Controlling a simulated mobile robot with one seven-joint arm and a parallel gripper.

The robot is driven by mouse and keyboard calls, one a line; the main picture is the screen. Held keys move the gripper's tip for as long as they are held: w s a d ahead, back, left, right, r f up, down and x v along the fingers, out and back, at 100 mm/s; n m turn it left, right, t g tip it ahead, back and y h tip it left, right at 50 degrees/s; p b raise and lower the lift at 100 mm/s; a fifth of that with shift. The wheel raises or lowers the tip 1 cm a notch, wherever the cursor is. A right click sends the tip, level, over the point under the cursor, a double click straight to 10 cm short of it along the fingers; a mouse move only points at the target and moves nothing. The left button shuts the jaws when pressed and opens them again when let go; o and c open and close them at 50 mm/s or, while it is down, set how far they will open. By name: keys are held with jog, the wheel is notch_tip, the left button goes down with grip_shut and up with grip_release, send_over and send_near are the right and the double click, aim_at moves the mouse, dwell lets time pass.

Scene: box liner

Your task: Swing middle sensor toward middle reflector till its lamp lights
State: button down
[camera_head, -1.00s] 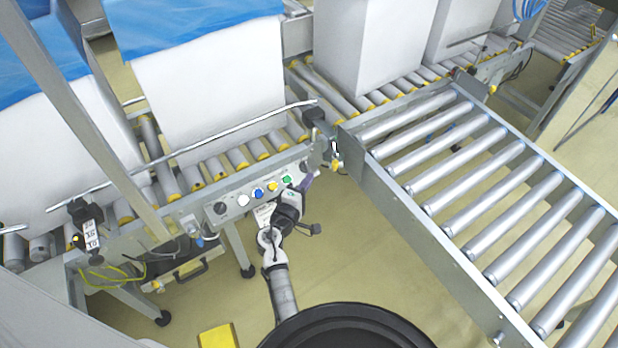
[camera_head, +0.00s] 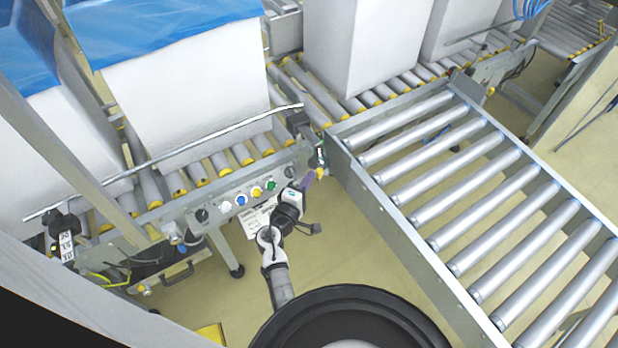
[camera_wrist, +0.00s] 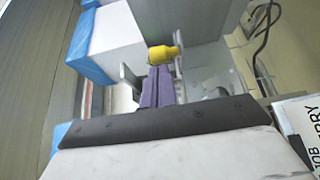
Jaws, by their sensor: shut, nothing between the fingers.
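A small yellow part (camera_head: 320,173), which looks like the middle sensor, sits at the conveyor corner below a black clamp; in the wrist view it is a stubby yellow cylinder (camera_wrist: 163,54). My gripper (camera_head: 309,178) has its purple fingers shut, with nothing between them. The fingertips (camera_wrist: 160,72) are right at the yellow part's near side; I cannot tell whether they touch it. I cannot pick out the middle reflector or a lit lamp in either view.
A button panel (camera_head: 243,200) is on the conveyor side, left of my gripper. A roller conveyor (camera_head: 470,190) runs off to the right. White boxes with blue liners (camera_head: 175,85) stand behind a guide rail (camera_head: 180,155). Open floor lies below my arm.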

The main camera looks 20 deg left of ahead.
jog(key=shift+w+d+b, duration=0.3)
jog(key=shift+d+b, duration=0.35)
jog(key=shift+d, duration=0.15)
jog(key=shift+a, duration=0.1)
